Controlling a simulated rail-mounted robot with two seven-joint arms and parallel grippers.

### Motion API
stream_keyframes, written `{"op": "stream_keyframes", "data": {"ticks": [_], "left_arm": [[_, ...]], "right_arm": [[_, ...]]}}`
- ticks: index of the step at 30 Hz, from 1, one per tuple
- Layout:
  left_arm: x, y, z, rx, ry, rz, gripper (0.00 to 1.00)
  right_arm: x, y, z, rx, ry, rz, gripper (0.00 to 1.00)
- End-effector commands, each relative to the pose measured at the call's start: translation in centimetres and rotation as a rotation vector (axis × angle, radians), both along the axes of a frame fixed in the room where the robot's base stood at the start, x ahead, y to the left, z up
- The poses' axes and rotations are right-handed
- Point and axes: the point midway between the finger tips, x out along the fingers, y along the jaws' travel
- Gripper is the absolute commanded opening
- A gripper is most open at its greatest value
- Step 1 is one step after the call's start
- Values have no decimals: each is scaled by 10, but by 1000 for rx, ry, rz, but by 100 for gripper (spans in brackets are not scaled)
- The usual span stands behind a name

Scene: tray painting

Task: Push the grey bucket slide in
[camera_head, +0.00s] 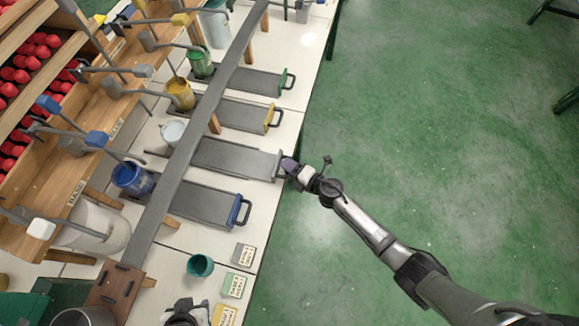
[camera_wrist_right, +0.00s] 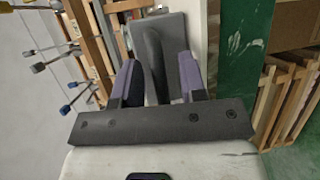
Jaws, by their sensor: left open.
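The grey slide (camera_head: 232,157) lies on the white table in the head view, between the yellow and blue slides. A small pale bucket (camera_head: 173,131) stands near its inner end. My right gripper (camera_head: 288,165) is at the slide's outer end, by its grey handle. In the right wrist view, its two purple-grey fingers (camera_wrist_right: 160,72) are apart, with grey slide parts (camera_wrist_right: 172,28) in front of and between them. Whether they grip the handle is unclear. My left gripper (camera_head: 186,313) is at the bottom edge of the head view, partly cut off, open and away from the slide.
The blue slide (camera_head: 200,203) with a blue bucket (camera_head: 132,178) lies nearer; yellow (camera_head: 236,113) and green (camera_head: 246,80) slides lie beyond. A long grey beam (camera_head: 184,150) crosses above the slides. A teal cup (camera_head: 200,265) and cards stand near the front.

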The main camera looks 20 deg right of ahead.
Motion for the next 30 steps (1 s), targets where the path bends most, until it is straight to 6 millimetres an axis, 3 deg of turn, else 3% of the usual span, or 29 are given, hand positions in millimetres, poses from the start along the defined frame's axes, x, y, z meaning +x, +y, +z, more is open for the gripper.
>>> {"op": "stream_keyframes", "data": {"ticks": [5, 21, 30], "left_arm": [[0, -2, 5, -7, 0, 4, 43], [0, -3, 15, -9, 0, 6, 43], [0, 0, 14, 0, 0, 1, 43]], "right_arm": [[-13, -9, 4, -1, 2, 0, 38], [-94, -62, 22, -2, 3, 1, 38], [-111, -74, 26, -1, 0, 0, 38]]}}
